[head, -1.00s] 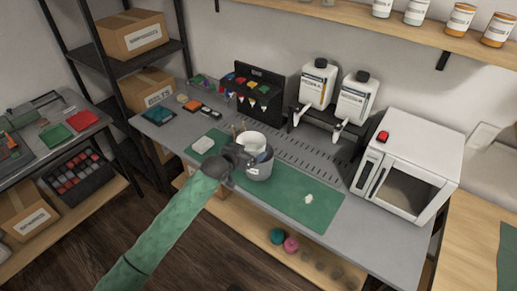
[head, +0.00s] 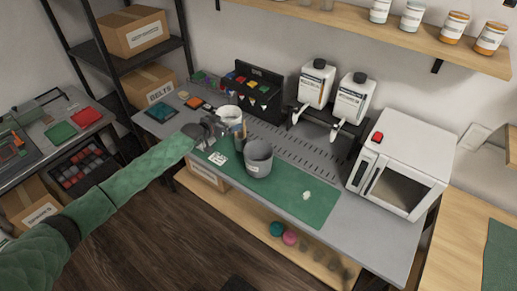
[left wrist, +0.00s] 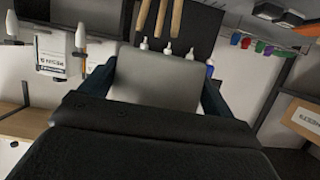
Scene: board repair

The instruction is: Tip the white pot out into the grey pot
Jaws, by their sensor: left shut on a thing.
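The white pot (head: 230,113) is at the back left of the green mat, close to a small cup of tools. My left gripper (head: 211,128) is shut on its side, and the pot looks about upright. In the left wrist view the pot's pale wall (left wrist: 158,80) fills the space between the dark fingers. Whether the pot touches the table cannot be told. The grey pot (head: 259,160) stands upright on the mat, to the right of and nearer than the white pot, apart from it. Its contents cannot be made out. My right gripper is out of view.
The green mat (head: 290,204) has a small pale lump (head: 307,195) at right and a patterned white card (head: 217,158) at left. A black bin rack (head: 250,88), two dispensers (head: 351,102) and a white oven (head: 402,165) stand behind and right.

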